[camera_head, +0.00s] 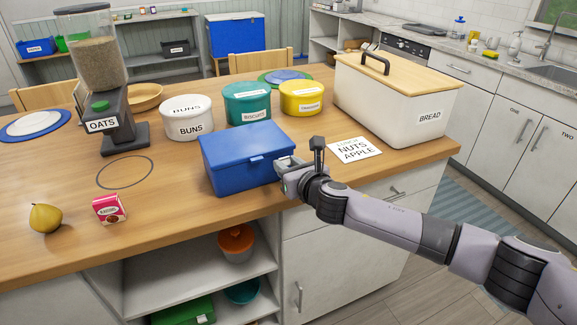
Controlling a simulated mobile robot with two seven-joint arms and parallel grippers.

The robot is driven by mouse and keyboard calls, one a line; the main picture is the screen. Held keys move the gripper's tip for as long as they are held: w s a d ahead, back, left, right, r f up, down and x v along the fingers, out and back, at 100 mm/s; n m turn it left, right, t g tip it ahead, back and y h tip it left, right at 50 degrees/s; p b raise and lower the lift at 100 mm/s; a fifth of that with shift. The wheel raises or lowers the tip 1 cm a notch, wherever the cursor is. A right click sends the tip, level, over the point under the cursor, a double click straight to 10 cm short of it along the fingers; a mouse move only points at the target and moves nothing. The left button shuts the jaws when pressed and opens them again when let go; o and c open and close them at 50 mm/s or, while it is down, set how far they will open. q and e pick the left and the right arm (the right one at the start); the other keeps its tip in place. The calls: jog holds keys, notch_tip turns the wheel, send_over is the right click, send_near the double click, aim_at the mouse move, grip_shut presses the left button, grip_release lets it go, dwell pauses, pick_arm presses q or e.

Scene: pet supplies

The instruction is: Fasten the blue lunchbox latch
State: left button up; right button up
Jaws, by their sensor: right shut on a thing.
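The blue lunchbox (225,175) stands upright on the wooden counter near its front edge, with its lid down. A small blue latch tab (257,158) shows on the front under the lid rim. I cannot tell from here whether it is fastened. My right gripper (284,163) is at the front right corner of the lunchbox, shut on part of it near the lid rim. The fingers hide that corner, so the exact part held is not clear. My left gripper is not in view.
A nuts and apple card (354,150) lies right of my gripper, before the bread box (395,105). Tubs for buns (186,122), biscuits (246,107) and a yellow one (300,98) stand behind. A raisin box (109,209) and pear (46,218) sit left.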

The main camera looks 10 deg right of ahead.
jog(key=shift+f, duration=0.1)
jog(key=o, duration=1.1)
jog(key=shift+c, duration=0.2)
jog(key=v, duration=0.7)
jog(key=shift+s, duration=0.1)
